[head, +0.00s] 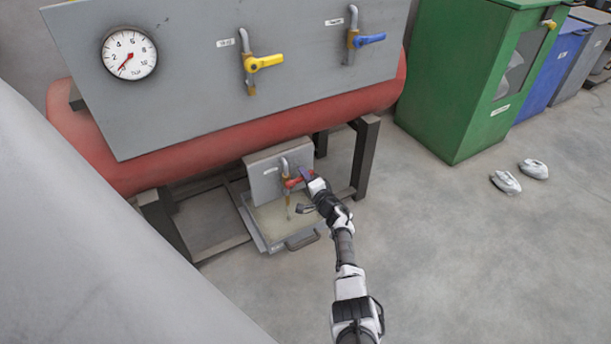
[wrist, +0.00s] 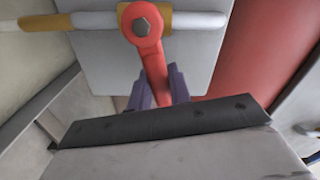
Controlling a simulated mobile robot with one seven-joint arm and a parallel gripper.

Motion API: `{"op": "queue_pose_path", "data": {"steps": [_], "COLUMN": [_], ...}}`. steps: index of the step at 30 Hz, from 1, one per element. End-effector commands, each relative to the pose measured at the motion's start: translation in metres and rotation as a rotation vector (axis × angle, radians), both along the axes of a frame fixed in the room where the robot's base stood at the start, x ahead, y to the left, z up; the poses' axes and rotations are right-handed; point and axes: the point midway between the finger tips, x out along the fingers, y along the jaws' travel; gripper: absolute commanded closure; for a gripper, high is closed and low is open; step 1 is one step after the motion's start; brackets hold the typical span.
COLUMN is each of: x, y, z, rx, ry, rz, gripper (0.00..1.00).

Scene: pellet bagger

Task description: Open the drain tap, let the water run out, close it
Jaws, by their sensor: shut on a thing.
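The drain tap's red lever (head: 292,182) sits on a small grey plate (head: 263,178) under the red tank. It points to the right, across the upright pipe. My gripper (head: 309,178) is at the lever's free end. In the wrist view, the purple fingers of my gripper (wrist: 158,88) are shut on either side of the red lever (wrist: 147,40), which lies across the white and brass pipe (wrist: 195,20). A brass outlet (head: 288,207) hangs below the tap over a shallow tray (head: 262,243). I cannot make out running water.
Above, a grey panel carries a gauge (head: 129,53), a yellow lever (head: 264,62) and a blue lever (head: 369,39). A dark stand leg (head: 365,157) is just right of the tap. White shoes (head: 506,182) lie on open floor near a green cabinet (head: 460,75).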

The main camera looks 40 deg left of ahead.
Motion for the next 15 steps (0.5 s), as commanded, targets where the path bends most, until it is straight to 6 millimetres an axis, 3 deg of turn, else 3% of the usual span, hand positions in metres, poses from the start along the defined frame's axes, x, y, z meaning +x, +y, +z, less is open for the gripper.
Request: {"op": "queue_pose_path", "data": {"steps": [15], "x": [-0.009], "y": [0.003], "z": [0.022], "rx": [-0.147], "ry": [-0.352], "rz": [0.001], "gripper": [1.0]}}
